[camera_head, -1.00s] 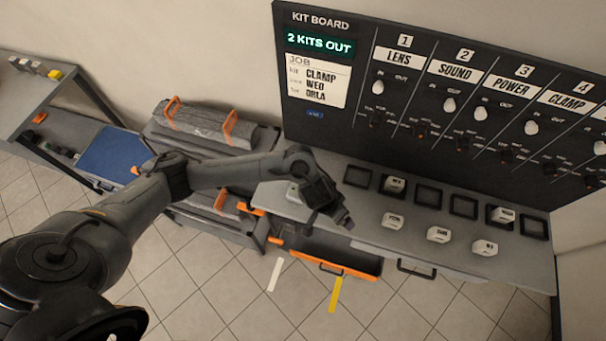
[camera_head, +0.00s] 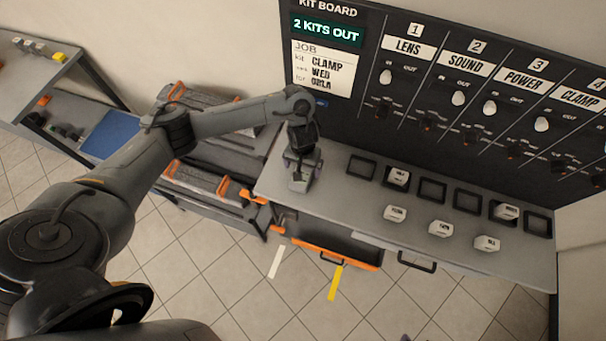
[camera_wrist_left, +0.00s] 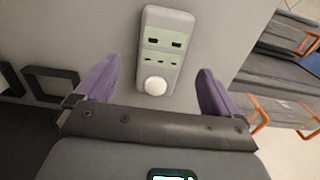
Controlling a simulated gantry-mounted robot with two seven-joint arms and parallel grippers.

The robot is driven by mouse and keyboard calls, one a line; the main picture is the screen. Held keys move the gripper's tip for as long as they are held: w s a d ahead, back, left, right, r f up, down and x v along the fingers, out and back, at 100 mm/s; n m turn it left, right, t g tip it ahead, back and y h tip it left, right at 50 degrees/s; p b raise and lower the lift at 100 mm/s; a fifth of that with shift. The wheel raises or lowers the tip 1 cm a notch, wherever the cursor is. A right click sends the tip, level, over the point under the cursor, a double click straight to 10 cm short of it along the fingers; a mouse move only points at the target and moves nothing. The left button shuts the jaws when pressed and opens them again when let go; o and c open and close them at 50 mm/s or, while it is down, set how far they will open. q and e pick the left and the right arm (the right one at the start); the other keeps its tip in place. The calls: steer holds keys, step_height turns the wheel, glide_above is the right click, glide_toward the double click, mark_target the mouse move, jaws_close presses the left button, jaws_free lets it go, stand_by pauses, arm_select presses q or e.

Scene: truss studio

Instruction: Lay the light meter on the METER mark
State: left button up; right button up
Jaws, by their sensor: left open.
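The light meter (camera_wrist_left: 165,50) appears to be the pale grey device with green panels and a white dome in the left wrist view. It lies on the left end of the grey counter (camera_head: 340,205). My left gripper (camera_head: 301,178) is low over that end, pointing down. In the left wrist view its two purple fingers (camera_wrist_left: 158,72) are apart, one on each side of the meter, with gaps showing. In the head view the gripper largely hides the meter. I cannot make out the METER mark. A small purple bit at the head view's bottom edge may be my right gripper.
Square dark frames and white labelled blocks (camera_head: 440,229) sit on the counter to the right. The kit board (camera_head: 440,80) rises behind it. An open drawer (camera_head: 335,250) with an orange edge juts out below. Grey cases (camera_head: 205,182) with orange handles stand at left.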

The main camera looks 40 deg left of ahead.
arm_select(q)
steer(key=shift+f, duration=2.55)
steer(key=shift+a, duration=0.1)
steer(key=shift+c, duration=0.3)
steer(key=c, duration=1.3)
steer(key=shift+o, duration=0.2)
steer(key=shift+r, duration=0.15)
